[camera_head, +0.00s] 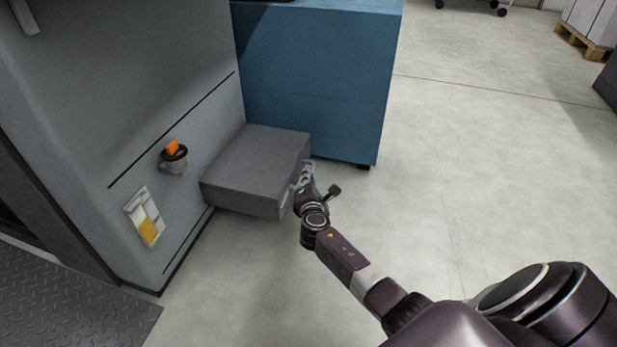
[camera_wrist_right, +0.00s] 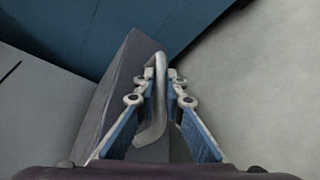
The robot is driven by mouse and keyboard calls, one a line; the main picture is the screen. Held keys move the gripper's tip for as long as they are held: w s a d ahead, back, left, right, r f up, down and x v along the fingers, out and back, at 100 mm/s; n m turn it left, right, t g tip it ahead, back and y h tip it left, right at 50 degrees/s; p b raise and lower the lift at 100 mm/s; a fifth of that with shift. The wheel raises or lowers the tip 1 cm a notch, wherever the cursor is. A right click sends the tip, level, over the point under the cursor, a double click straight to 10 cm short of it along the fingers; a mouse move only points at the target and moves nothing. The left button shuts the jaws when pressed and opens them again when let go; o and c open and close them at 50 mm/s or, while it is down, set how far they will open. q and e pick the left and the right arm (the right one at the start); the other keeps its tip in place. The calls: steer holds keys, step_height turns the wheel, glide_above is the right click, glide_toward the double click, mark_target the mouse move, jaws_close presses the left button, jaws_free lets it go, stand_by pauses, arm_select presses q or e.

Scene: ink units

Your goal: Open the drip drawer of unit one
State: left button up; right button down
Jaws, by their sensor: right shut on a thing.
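The drip drawer (camera_head: 255,165) is a dark grey box that sticks out of the grey ink unit (camera_head: 185,90), so it stands open. In the right wrist view the drawer (camera_wrist_right: 125,85) shows its side and front edge. Its light metal bar handle (camera_wrist_right: 157,100) lies between the two fingers of my right gripper (camera_wrist_right: 159,88). In the head view the right gripper (camera_head: 303,177) is at the drawer's front face, shut on the handle. The drawer's inside is not visible. My left gripper is not in view.
A blue cabinet (camera_head: 320,80) stands right behind the drawer. An orange-and-black knob (camera_head: 174,152) and a label (camera_head: 145,216) are on the unit's face. A dark tread plate (camera_head: 70,305) lies at the lower left. The floor (camera_head: 480,180) to the right is clear.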

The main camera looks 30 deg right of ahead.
steer(key=s+d+p, duration=0.2)
steer(key=s+d, duration=1)
steer(key=s, duration=0.2)
steer(key=shift+f, duration=0.1)
steer(key=c, duration=2)
jaws_free()
steer(key=shift+s, duration=0.1)
steer(key=v, duration=1.2)
